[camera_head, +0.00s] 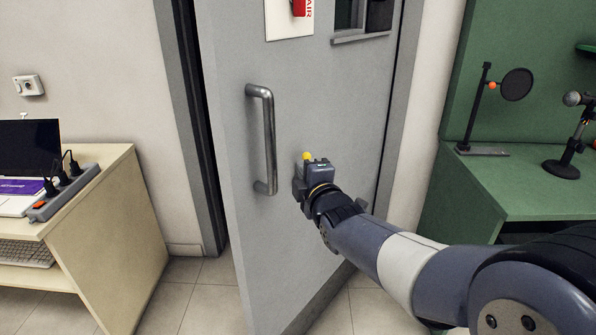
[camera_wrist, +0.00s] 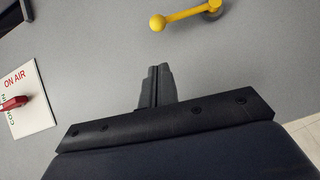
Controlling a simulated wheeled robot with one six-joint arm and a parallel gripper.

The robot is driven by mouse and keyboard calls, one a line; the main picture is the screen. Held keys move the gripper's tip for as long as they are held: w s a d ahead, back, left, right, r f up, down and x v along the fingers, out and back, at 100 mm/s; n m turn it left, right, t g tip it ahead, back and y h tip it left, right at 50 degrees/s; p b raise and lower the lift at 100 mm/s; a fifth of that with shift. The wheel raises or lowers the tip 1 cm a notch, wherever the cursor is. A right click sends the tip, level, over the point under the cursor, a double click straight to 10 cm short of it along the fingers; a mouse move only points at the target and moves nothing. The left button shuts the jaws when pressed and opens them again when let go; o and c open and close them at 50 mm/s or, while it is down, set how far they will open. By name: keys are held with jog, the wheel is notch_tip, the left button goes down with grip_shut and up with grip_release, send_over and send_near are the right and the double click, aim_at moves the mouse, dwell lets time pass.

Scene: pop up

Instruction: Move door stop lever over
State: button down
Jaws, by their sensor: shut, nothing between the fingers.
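The door stop lever is a yellow rod with a round knob on its end, on the grey door (camera_head: 228,120). In the wrist view, the lever (camera_wrist: 185,15) lies at the top edge, with its knob at the left and its grey pivot at the right. In the head view, only the yellow knob (camera_head: 307,156) shows, just above my gripper (camera_head: 298,186); the rest is hidden behind it. My gripper is close to the door face. In the wrist view, its fingers (camera_wrist: 157,72) are together and empty, apart from the lever in the picture.
A metal pull handle (camera_head: 268,140) is left of my gripper on the door. An ON AIR sign (camera_wrist: 32,95) with a red slider (camera_wrist: 13,103) is on the door. The door stands ajar. A wooden desk (camera_head: 115,230) is left, and a green desk (camera_head: 500,195) with microphones is right.

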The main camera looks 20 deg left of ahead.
jog(key=v, duration=0.7)
jog(key=shift+s+r, duration=0.2)
jog(key=shift+s, duration=0.1)
